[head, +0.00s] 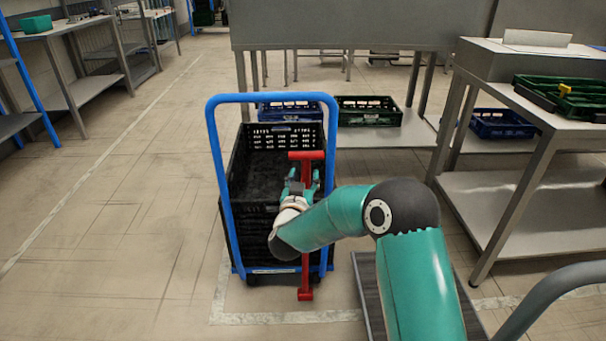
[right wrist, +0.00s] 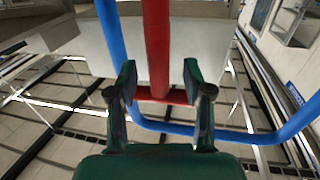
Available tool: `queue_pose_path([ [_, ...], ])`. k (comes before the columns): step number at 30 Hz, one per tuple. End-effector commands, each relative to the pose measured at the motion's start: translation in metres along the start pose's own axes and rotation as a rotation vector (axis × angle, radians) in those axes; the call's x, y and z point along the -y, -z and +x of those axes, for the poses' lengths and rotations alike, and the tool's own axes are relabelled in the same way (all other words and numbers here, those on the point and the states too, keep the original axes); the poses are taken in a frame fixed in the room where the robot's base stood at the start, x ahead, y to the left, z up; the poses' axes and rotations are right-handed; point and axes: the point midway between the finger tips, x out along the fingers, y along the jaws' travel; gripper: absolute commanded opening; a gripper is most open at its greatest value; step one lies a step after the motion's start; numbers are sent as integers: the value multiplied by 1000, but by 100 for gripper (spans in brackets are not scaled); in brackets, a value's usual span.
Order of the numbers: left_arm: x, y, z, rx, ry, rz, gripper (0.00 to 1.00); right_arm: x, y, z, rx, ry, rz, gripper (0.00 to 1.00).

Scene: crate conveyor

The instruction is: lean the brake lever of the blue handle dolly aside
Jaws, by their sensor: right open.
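The blue handle dolly (head: 214,150) stands in the middle of the head view, its tall blue handle facing me. The red brake lever (head: 306,240) stands about upright at the right side of the handle, with a short crossbar at its top. My right gripper (head: 302,184) is at the lever's upper part, just below the crossbar. In the right wrist view the red lever (right wrist: 156,45) runs between the two spread fingers of the right gripper (right wrist: 160,82), with visible gaps on both sides. The blue handle (right wrist: 185,129) also shows there. My left gripper is not in view.
Black crates (head: 250,170) are stacked on the dolly behind the handle. A grey table (head: 500,105) with a green crate (head: 570,108) stands at the right. Blue and green crates sit on a low shelf behind. The floor left of the dolly is clear.

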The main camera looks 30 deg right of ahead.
Motion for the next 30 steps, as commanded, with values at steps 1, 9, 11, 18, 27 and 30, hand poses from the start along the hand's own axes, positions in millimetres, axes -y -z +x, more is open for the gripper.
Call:
queue_pose_path([
  [1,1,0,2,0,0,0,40,-1,-1,9,-1,-2,0,51],
  [9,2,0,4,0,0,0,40,0,-1,33,0,0,-1,51],
  [11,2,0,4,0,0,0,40,0,-1,34,1,1,-1,51],
  [18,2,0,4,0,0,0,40,1,-1,34,2,2,-1,51],
  [27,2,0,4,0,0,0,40,1,0,34,1,2,-1,2],
  [30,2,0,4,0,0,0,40,1,0,34,1,2,-1,0],
])
